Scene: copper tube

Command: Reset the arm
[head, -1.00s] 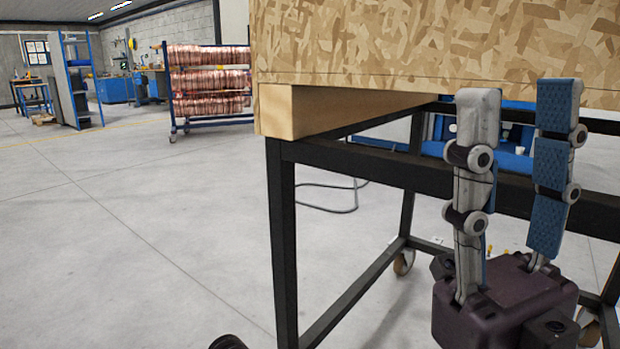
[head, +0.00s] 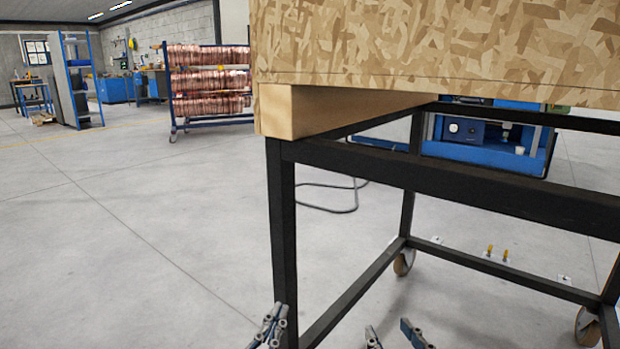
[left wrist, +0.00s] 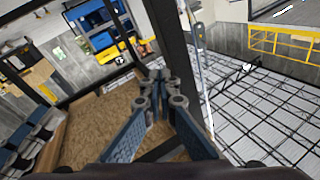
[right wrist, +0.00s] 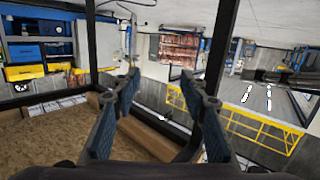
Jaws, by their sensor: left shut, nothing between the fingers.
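In the head view my left gripper (head: 268,327) is low at the bottom edge, in front of the bench leg. Only its fingertips show. In the left wrist view (left wrist: 160,76) its fingers are together with nothing between them. My right gripper (head: 394,333) is also at the bottom edge of the head view, to the right of the left one. Its two fingertips are apart. In the right wrist view (right wrist: 160,82) the fingers stand open with nothing between them.
A chipboard-topped bench (head: 440,45) on a black wheeled frame fills the right of the head view, close to both grippers. A rack of copper coils (head: 208,80) and a blue-framed shelf (head: 75,80) stand farther back. The floor at left is clear.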

